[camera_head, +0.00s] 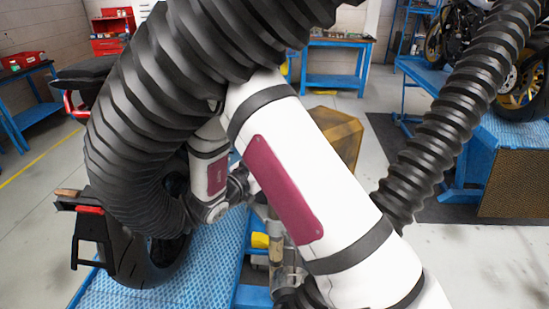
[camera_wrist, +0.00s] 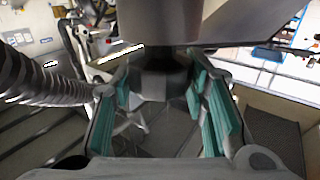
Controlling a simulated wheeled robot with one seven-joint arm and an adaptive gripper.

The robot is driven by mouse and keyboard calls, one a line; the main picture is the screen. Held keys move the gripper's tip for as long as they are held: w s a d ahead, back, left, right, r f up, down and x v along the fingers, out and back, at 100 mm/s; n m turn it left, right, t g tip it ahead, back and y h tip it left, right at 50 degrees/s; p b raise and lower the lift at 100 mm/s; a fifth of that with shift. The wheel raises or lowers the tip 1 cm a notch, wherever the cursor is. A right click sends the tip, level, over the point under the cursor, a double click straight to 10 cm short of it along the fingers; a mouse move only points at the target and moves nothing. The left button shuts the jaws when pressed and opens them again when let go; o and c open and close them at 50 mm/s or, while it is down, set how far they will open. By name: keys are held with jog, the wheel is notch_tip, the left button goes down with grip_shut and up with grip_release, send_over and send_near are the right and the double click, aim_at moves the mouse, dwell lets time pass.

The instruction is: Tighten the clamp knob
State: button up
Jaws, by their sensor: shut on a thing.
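In the wrist view, a dark, rounded knob (camera_wrist: 152,82) sits between the teal pads of my gripper (camera_wrist: 163,88). It appears to be the clamp knob, and my gripper is shut on it. Its outline is dim, and a large dark part above it covers its upper side. How far the knob is turned cannot be told. In the head view, my own white arm and black hoses cover the middle, so the knob and fingertips cannot be made out there.
A motorcycle's rear tire (camera_head: 150,262) stands on a blue textured lift (camera_head: 210,262) at left. A second motorcycle (camera_head: 470,45) is on another blue stand at right. A blue workbench (camera_head: 335,82) and red cabinet (camera_head: 108,45) stand behind. Grey floor (camera_head: 45,215) at left is clear.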

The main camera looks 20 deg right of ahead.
jog(key=m+g+b, duration=0.1)
jog(key=g, duration=0.1)
jog(key=m+g+h+b, duration=0.1)
jog(key=m+g, duration=0.1)
jog(key=m+g+h+b, duration=0.1)
jog(key=g, duration=0.2)
jog(key=shift+w+f+m+b, duration=0.1)
jog(key=shift+w+m+b, duration=0.15)
jog(key=shift+m+b, duration=0.05)
jog(key=m+g+b, duration=0.1)
jog(key=g+b, duration=0.1)
jog(key=shift+s+d+m+g, duration=0.1)
jog(key=shift+m+g, duration=0.3)
jog(key=shift+s+m+g+b, duration=0.1)
jog(key=shift+m+g+b, duration=0.45)
jog(key=shift+g, duration=0.35)
jog(key=shift+m+g, duration=0.25)
jog(key=shift+g, duration=0.05)
jog(key=o, duration=1.2)
jog(key=shift+s, duration=0.1)
